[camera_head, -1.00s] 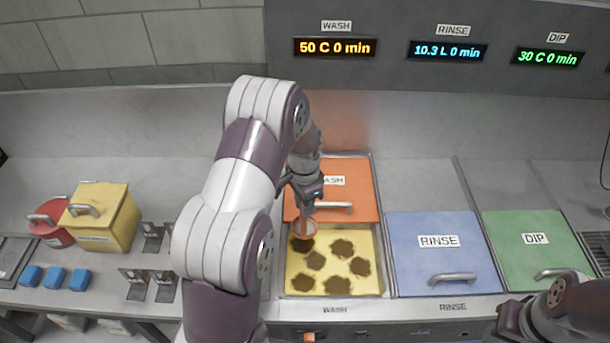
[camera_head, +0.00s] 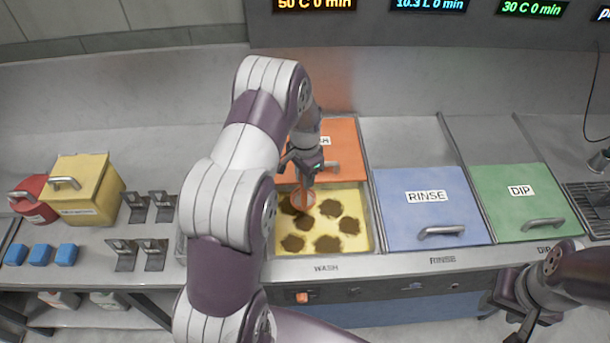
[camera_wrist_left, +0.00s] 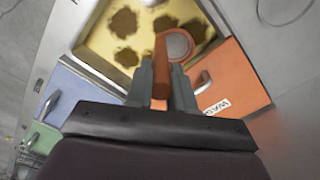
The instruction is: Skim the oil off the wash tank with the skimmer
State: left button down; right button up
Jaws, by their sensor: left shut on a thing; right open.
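The wash tank (camera_head: 366,243) is partly open at the front, its orange lid (camera_head: 345,150) pushed to the back. Its yellow liquid carries several dark brown oil patches (camera_head: 327,244). My left gripper (camera_head: 307,180) is shut on the skimmer (camera_head: 304,200), which has an orange handle and a round pale head. In the left wrist view the skimmer (camera_wrist_left: 161,60) extends from the fingers (camera_wrist_left: 161,88) over the tank. Its head is over or at the liquid near the left rear; I cannot tell whether it touches. My right gripper (camera_head: 522,305) is at the lower right, away from the tank.
The blue rinse lid (camera_head: 425,215) and green dip lid (camera_head: 515,205) are closed to the right. A yellow box (camera_head: 88,195), a red pot (camera_head: 35,200), small blue blocks (camera_head: 40,254) and metal holders (camera_head: 138,250) stand on the left counter.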

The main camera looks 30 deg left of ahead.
aim_at(304, 201)
pick_arm(q)
notch_tip(304, 201, down, 11)
jog(key=b, duration=0.7)
jog(key=shift+f+b, duration=0.1)
jog(key=shift+b, duration=0.3)
jog(key=shift+a, duration=0.1)
